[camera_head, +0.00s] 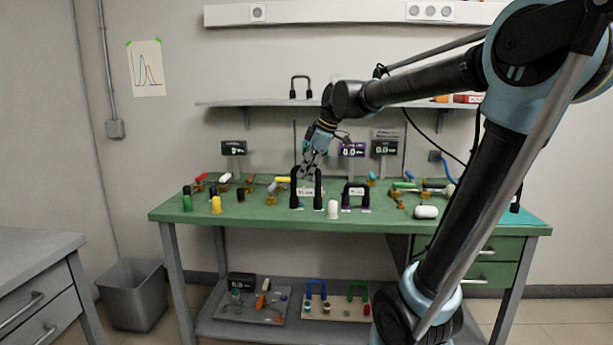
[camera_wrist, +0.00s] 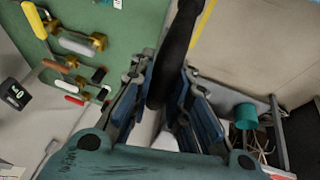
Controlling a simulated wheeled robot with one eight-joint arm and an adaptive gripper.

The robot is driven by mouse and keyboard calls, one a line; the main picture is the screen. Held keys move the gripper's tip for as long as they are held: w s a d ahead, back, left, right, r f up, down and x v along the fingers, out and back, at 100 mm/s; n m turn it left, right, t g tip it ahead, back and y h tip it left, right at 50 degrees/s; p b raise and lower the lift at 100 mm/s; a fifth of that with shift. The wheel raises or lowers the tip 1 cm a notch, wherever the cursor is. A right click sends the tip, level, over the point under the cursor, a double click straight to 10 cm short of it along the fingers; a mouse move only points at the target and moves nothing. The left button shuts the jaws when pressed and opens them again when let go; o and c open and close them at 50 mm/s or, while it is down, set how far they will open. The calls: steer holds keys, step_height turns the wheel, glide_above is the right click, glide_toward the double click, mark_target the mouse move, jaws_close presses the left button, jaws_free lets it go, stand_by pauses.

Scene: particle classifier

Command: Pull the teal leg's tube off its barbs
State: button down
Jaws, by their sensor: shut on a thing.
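A tall black U-shaped tube (camera_head: 294,187) stands near the front edge of the green bench, with a white label between its legs and a small teal patch at its foot. My gripper (camera_head: 306,172) is at the top of this tube. In the wrist view a thick black tube (camera_wrist: 180,40) runs down between my gripper's (camera_wrist: 160,88) two fingers, which are shut on it. The barbs are too small or hidden to make out, so I cannot tell whether the tube still sits on them.
A shorter black U-tube (camera_head: 345,193) with purple feet stands just right, and a white cylinder (camera_head: 333,209) stands between the two. Several coloured-handled valves and small bottles sit on the green bench (camera_head: 260,222). Displays (camera_head: 233,148) stand behind. A wall shelf (camera_head: 260,103) hangs above.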

steer(key=shift+r, duration=1.2)
